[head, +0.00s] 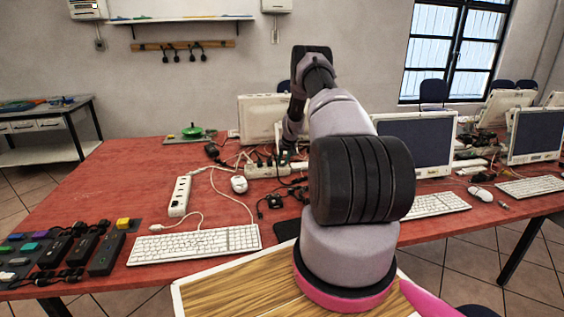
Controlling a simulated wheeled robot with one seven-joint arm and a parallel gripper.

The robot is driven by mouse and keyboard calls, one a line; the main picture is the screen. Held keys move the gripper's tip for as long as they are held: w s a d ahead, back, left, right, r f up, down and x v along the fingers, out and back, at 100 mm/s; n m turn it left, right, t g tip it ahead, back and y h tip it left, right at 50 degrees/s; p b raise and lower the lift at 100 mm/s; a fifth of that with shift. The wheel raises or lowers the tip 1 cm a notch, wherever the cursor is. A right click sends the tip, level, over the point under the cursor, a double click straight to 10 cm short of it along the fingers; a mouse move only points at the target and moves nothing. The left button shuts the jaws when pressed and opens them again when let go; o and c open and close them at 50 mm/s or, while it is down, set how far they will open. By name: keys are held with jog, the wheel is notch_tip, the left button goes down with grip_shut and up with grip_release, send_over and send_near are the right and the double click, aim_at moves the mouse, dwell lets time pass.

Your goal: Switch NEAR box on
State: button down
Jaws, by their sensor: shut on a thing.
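My arm reaches up and over the table and comes down at the back middle. My gripper (287,152) is small and partly hidden behind my arm. It is shut on a small dark thing at the back power strip (262,170), which has several dark plugs; I cannot tell exactly what it holds. Several black boxes stand at the table's left front, one of them a black box (107,253) near a yellow button (124,223). A green round thing (192,131) sits on a flat plate at the back left. No label reads NEAR, so I cannot tell which is the NEAR box.
Loose white and black cables cross around the back strip. Monitors (413,141) stand behind and right. The left middle of the table is clear.

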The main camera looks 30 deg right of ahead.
jog(key=shift+f, duration=0.15)
jog(key=shift+s, duration=0.1)
jog(key=c, duration=0.9)
grip_release()
jog(key=shift+r, duration=0.2)
jog(key=v, duration=1)
jog(key=shift+s+d+r, duration=0.1)
jog(key=shift+d+r, duration=0.1)
jog(key=shift+r, duration=0.05)
